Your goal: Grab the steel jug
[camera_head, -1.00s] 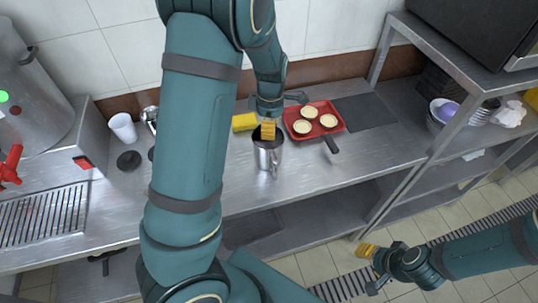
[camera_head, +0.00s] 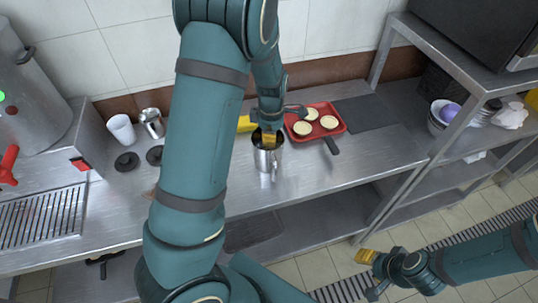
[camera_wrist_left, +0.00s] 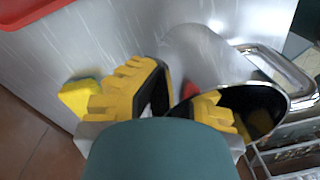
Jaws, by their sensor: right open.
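The steel jug (camera_head: 266,160) stands upright on the steel counter, with its handle toward the front. My left gripper (camera_head: 268,138) is at its mouth, pointing down. In the left wrist view its jaws (camera_wrist_left: 172,103) are apart. One yellow-padded finger is outside the jug and the other overlaps the mouth of the jug (camera_wrist_left: 262,108). I cannot tell how deep that finger sits or whether it touches the wall. The jug's handle (camera_wrist_left: 288,66) is on the far right there. My right gripper (camera_head: 368,273) is open and empty, low in front of the counter.
A yellow sponge (camera_head: 246,124) lies behind the jug. A red pan (camera_head: 337,118) with three pale rounds is close on the right. A white cup (camera_head: 122,129) and a metal canister (camera_head: 152,122) stand at left. A shelf rack (camera_head: 447,140) is at right.

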